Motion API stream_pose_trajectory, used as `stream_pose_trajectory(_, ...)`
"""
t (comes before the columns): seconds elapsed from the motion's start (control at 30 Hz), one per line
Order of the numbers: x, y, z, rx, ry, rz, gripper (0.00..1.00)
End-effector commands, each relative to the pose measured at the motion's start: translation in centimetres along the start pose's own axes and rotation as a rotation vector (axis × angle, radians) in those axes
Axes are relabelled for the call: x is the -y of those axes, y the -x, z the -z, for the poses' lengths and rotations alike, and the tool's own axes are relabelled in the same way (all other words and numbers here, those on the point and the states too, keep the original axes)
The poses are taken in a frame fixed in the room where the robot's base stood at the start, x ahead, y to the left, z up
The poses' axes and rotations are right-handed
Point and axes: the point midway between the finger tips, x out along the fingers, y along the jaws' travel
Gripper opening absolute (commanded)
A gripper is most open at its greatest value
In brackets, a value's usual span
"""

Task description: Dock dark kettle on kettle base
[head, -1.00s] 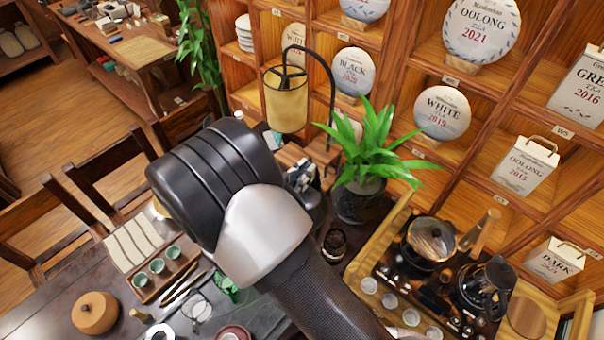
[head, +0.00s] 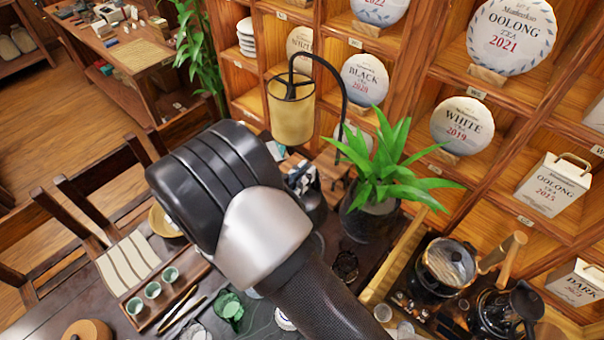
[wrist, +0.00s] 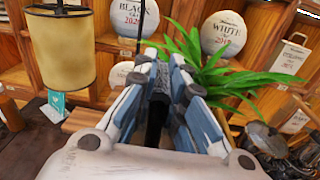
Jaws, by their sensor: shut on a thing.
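My gripper (head: 301,178) is partly hidden behind my own dark arm in the head view. In the wrist view its blue-and-white fingers (wrist: 168,72) are closed around a black upright part (wrist: 157,118), which looks like the dark kettle's handle. The dark kettle's body (head: 313,213) shows below the fingers in the head view, left of the potted plant. Most of it is hidden by my arm, and I cannot tell whether it touches the table. I cannot make out the kettle base for certain; a small dark round thing (head: 345,266) lies on the table right of my arm.
A potted plant (head: 370,212) stands close right of my gripper, and a lamp (head: 292,108) stands behind it. A wooden-edged tray (head: 398,262) at right holds a glass-lidded pot (head: 446,268) and another dark pot (head: 507,312). Tea shelves (head: 455,60) close off the back.

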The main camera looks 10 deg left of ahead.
Motion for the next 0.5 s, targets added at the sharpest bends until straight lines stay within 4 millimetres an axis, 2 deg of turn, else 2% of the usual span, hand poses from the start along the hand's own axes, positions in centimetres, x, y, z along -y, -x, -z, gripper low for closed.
stream_pose_trajectory(0.03,0.0,-0.1,1.0,0.005,-0.003,-0.001,0.00)
stream_pose_trajectory(0.47,0.3,-0.3,8.1,0.004,-0.002,0.000,0.00)
stream_pose_trajectory(0.5,0.3,-0.4,9.3,0.004,0.000,0.000,0.00)
